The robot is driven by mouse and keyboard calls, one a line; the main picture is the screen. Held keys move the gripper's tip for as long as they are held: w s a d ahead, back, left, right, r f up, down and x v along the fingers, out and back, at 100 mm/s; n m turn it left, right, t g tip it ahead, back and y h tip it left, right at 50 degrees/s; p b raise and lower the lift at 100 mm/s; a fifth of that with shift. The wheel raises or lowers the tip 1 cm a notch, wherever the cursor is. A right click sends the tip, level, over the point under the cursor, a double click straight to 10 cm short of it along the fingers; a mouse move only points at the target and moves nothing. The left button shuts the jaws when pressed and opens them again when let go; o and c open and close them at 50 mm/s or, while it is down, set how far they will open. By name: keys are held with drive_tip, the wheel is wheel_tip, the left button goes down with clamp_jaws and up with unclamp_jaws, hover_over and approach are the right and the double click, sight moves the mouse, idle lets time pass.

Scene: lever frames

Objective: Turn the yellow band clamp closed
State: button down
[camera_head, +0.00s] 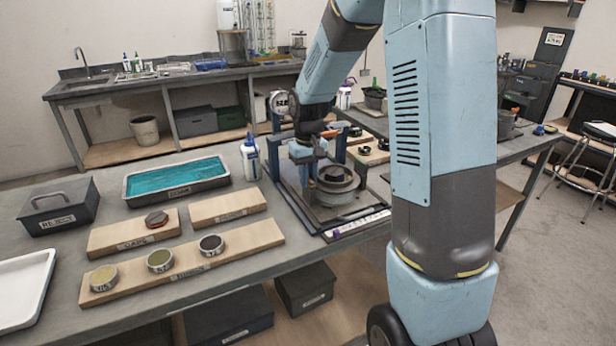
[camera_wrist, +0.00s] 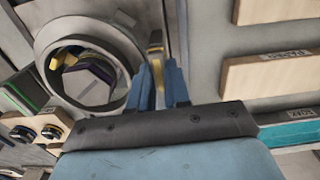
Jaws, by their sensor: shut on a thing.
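The yellow band clamp (camera_wrist: 156,46) shows in the wrist view as a small yellow piece beside a round grey ring with a dark opening. My gripper (camera_wrist: 160,78) has its two blue fingers on either side of the yellow piece, shut on it. In the head view my gripper (camera_head: 309,153) reaches down into the blue-posted frame, above and left of a round grey fixture (camera_head: 340,190) with a dark top. My fingers and the frame hide most of the clamp there, and I cannot tell its angle.
A white bottle (camera_head: 250,160) stands just left of the frame. A tray of teal liquid (camera_head: 132,190), wooden boards (camera_head: 240,240) with round pieces, and a dark lidded box (camera_head: 60,222) fill the bench to the left. Another bench (camera_head: 500,146) stands behind at right.

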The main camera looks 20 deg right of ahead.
drive_tip(key=n, duration=0.4)
drive_tip(key=shift+n, duration=0.4)
drive_tip(key=n, duration=0.4)
drive_tip(key=shift+d+n, duration=0.1)
drive_tip(key=shift+n, duration=0.2)
drive_tip(key=n, duration=0.4)
drive_tip(key=shift+w, duration=0.1)
drive_tip(key=shift+n, duration=2.1)
drive_tip(key=c, duration=1.1)
unclamp_jaws()
